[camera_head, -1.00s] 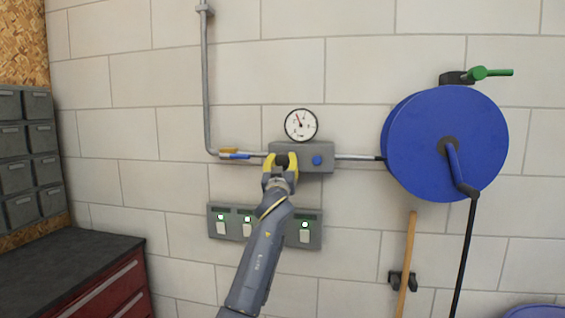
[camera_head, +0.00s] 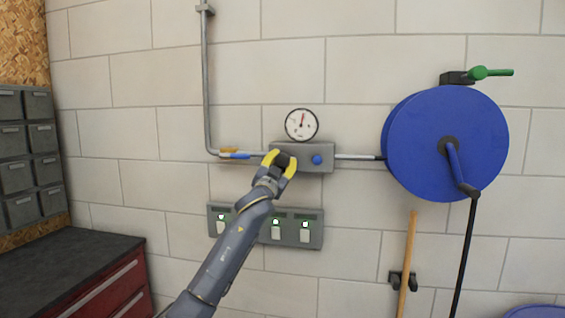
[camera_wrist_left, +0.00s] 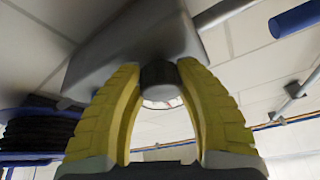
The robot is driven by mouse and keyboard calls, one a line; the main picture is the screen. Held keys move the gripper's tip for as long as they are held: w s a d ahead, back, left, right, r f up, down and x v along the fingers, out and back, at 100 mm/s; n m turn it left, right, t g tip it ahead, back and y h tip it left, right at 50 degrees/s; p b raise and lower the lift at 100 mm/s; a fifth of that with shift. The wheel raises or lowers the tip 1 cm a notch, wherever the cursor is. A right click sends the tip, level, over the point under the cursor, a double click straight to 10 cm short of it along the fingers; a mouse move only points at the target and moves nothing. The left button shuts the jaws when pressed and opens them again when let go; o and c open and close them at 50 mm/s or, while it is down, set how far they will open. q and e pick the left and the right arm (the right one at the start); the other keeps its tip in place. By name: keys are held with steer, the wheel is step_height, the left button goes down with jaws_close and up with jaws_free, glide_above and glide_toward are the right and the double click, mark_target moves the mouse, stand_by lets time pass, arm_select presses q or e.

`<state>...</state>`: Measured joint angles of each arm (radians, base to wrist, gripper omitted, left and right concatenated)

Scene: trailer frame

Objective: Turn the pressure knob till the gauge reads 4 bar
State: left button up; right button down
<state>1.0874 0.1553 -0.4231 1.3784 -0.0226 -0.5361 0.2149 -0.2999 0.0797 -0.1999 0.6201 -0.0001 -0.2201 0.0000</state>
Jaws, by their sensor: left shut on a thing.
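The dark pressure knob (camera_head: 284,161) sits on the left part of the grey regulator box (camera_head: 313,150) on the wall. My left gripper (camera_head: 279,159) is shut on the knob, one yellow finger on each side. In the left wrist view the knob (camera_wrist_left: 158,76) lies between the yellow finger tips, against the grey box (camera_wrist_left: 133,42). The round white gauge (camera_head: 301,125) stands above the box. My right gripper does not show.
A blue button (camera_head: 317,160) is on the box, right of the knob. A blue-handled valve (camera_head: 235,156) is on the pipe to the left. Below is a switch panel (camera_head: 314,231). A blue hose reel (camera_head: 425,145) hangs to the right.

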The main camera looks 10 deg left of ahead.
arm_select(q)
steer(key=shift+r+m+h, duration=0.15)
steer(key=shift+m+h, duration=0.45)
steer(key=shift+m, duration=0.6)
steer(key=shift+m+g, duration=0.3)
steer(key=o, duration=1.3)
steer(key=shift+c, duration=0.2)
steer(key=shift+s, duration=0.1)
steer(key=v, duration=1.2)
steer(key=shift+a, duration=0.1)
